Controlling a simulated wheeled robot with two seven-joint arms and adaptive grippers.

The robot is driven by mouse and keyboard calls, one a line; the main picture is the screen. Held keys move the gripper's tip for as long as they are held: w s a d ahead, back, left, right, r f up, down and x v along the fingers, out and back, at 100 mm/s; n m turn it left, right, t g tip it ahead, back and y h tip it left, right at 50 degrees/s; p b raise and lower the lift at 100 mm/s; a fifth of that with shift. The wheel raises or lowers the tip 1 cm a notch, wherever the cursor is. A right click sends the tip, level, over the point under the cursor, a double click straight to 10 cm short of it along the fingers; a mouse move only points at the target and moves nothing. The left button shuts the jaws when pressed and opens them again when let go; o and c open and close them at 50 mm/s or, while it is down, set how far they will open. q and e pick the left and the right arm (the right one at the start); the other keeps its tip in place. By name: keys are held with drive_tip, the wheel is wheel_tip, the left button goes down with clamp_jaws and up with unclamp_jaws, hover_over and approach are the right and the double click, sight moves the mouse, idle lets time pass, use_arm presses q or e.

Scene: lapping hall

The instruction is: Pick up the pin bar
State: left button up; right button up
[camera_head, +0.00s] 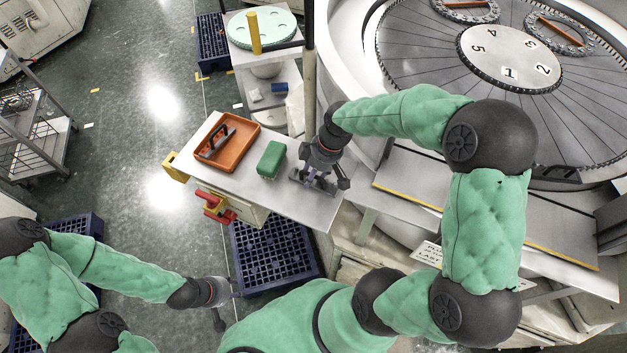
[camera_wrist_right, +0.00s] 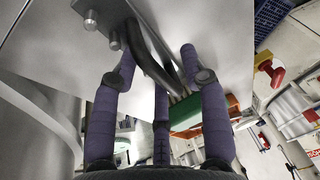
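The pin bar shows in the right wrist view as a grey metal bar (camera_wrist_right: 100,14) with short round pins and a dark arched handle (camera_wrist_right: 150,58). It is on the pale bench top, mostly hidden under my gripper in the head view. My right gripper (camera_head: 315,186) is over it at the bench's right end. In the wrist view the purple fingers of my right gripper (camera_wrist_right: 160,62) are spread, with the handle between them; no closed grip shows. My left gripper (camera_head: 224,302) is low at the lower left, empty, with its fingers apart.
The bench (camera_head: 241,183) also holds an orange tray (camera_head: 241,151) with a dark-handled tool and a green block (camera_head: 271,159). A red clamp-like item (camera_head: 214,207) is on its front. The large lapping machine (camera_head: 420,60) stands right. A blue crate (camera_head: 270,250) sits below.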

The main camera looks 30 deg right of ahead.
clamp_jaws()
